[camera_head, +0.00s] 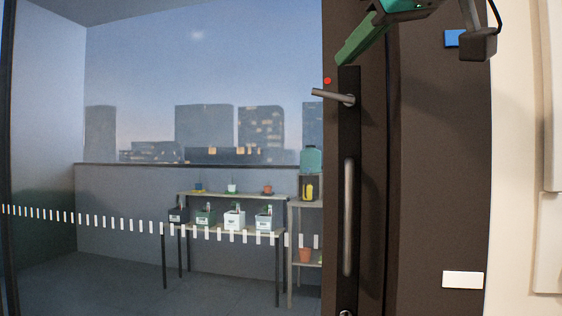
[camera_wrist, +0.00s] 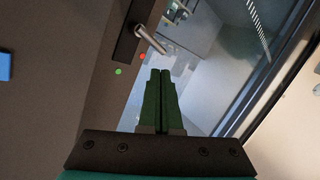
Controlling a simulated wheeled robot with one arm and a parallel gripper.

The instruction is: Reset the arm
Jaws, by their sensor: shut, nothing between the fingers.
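My gripper (camera_head: 343,58) is at the top of the head view, its green fingers angled down to the left, in front of the dark door edge and above the lever handle (camera_head: 333,96). In the wrist view the fingers of my gripper (camera_wrist: 160,73) lie side by side, shut with nothing between them. The lever handle (camera_wrist: 150,40) shows beyond the fingertips there, apart from them. My wrist and part of my arm are cut off by the top edge of the head view.
The dark door (camera_head: 430,180) carries a long vertical pull bar (camera_head: 348,215). A large glass pane (camera_head: 130,120) fills the left, with shelves (camera_head: 225,195) of pots and boxes behind it. A blue plate (camera_head: 453,38) and a white plate (camera_head: 463,279) are at right.

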